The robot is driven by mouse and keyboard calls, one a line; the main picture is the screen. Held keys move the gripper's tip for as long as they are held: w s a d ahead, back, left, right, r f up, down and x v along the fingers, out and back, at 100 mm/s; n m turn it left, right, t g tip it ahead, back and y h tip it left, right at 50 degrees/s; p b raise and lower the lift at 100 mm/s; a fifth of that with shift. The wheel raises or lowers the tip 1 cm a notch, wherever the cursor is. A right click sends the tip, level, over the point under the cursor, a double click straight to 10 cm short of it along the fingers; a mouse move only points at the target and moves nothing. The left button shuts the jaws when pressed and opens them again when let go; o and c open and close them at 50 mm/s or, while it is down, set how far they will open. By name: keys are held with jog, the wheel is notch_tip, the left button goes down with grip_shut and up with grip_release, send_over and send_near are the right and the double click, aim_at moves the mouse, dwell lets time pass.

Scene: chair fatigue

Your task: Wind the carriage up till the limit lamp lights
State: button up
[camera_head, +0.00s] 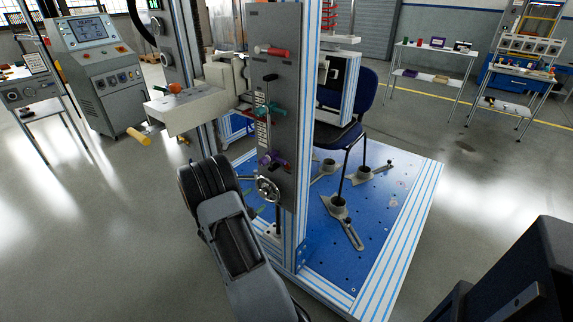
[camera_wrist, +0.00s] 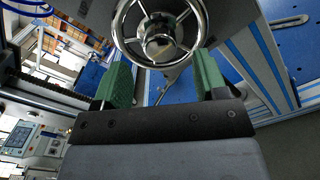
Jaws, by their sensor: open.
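A chrome handwheel (camera_head: 267,188) sticks out low on the grey upright panel (camera_head: 276,80). In the wrist view the handwheel (camera_wrist: 160,32) fills the top middle, with its hub facing me. My gripper (camera_wrist: 163,78) is open, its two green fingers apart just below the wheel's rim; nothing is held between them. In the head view my arm partly hides the gripper beside the wheel. A pale grey block with an arm (camera_head: 190,108), seemingly the carriage, sits at the left of the panel. I cannot tell which part is the limit lamp or whether it is lit.
The panel also carries a red handle (camera_head: 273,51), a green handle (camera_head: 270,109) and a purple handle (camera_head: 272,160). A dark blue chair (camera_head: 362,92) stands behind on the blue perforated base (camera_head: 385,215). A console (camera_head: 95,70) stands back left.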

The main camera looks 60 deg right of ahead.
aim_at(261, 194)
jog(key=shift+s+d+b, duration=0.15)
jog(key=shift+d+b, duration=0.45)
jog(key=shift+d, duration=1.8)
jog(key=shift+d+r, duration=0.2)
